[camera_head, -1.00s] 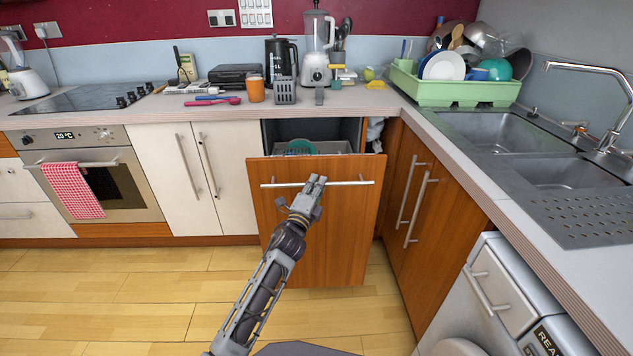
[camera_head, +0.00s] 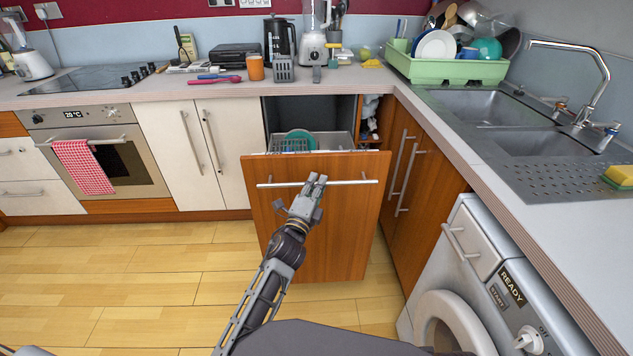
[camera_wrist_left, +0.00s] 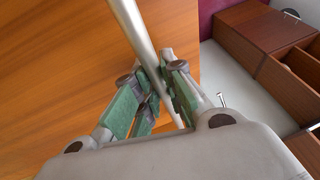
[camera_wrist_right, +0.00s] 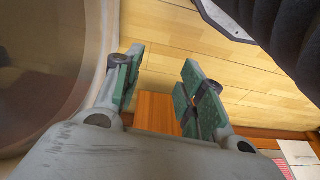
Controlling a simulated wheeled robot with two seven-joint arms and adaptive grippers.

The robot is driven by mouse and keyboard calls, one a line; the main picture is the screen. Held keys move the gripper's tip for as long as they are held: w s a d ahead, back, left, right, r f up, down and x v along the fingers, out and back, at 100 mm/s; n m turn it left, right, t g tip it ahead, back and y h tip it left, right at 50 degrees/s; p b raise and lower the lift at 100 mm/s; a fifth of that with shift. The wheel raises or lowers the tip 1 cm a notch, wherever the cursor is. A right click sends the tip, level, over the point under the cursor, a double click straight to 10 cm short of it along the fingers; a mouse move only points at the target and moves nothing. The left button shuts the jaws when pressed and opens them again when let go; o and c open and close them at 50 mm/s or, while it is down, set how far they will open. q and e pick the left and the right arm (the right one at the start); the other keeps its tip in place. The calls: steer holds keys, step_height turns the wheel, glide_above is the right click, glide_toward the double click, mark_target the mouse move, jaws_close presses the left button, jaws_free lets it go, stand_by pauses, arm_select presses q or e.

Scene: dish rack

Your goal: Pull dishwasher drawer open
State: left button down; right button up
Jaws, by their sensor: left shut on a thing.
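The dishwasher drawer has a brown wooden front (camera_head: 318,232) with a horizontal metal bar handle (camera_head: 350,182). It stands partly pulled out from the counter, with a grey rack (camera_head: 338,141) and a teal dish (camera_head: 300,137) showing inside. My left gripper (camera_head: 314,184) is at the middle of the handle. In the left wrist view my left gripper's fingers (camera_wrist_left: 160,95) are closed around the handle bar (camera_wrist_left: 135,30). My right gripper (camera_wrist_right: 160,75) shows only in its wrist view; its fingers are apart with nothing between them.
A washing machine (camera_head: 470,265) stands at the right front, and its round door appears close beside my right gripper. Brown cabinets (camera_head: 420,190) flank the drawer on the right, white cabinets (camera_head: 165,155) on the left. The wooden floor (camera_head: 130,270) is clear.

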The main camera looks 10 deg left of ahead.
arm_select(q)
steer(key=shift+f, duration=0.1)
arm_select(e)
steer(key=shift+r, duration=0.1)
arm_select(q)
steer(key=c, duration=1.5)
jaws_free()
steer(key=shift+c, duration=0.2)
steer(key=shift+o, duration=0.3)
arm_select(e)
steer(key=shift+s, duration=0.25)
